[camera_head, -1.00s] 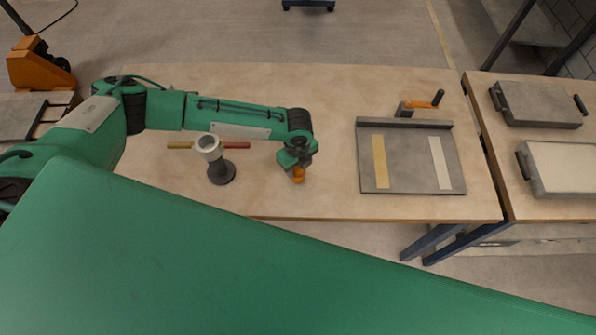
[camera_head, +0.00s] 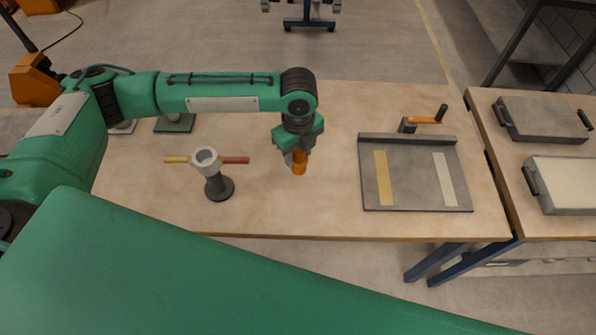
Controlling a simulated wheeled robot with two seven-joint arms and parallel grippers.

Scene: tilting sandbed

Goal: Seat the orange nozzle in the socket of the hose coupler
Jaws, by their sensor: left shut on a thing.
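The orange nozzle (camera_head: 299,164) is held in my left gripper (camera_head: 298,153), which points down and is shut on it. The nozzle is upright and looks raised above the table. The hose coupler (camera_head: 206,161) stands to the left of the gripper on a dark round stand (camera_head: 219,188), its pale ring-shaped socket facing up. The coupler has a yellow lever (camera_head: 176,160) on its left and a red lever (camera_head: 235,160) on its right. The nozzle and coupler are apart. My right gripper is not in view.
The wooden table (camera_head: 290,215) is clear between coupler and gripper. A grey tray (camera_head: 411,196) with two strips and an orange-handled crank (camera_head: 425,120) lies to the right. A second table with grey cases (camera_head: 541,118) stands at the far right. A green pad (camera_head: 176,124) lies behind the coupler.

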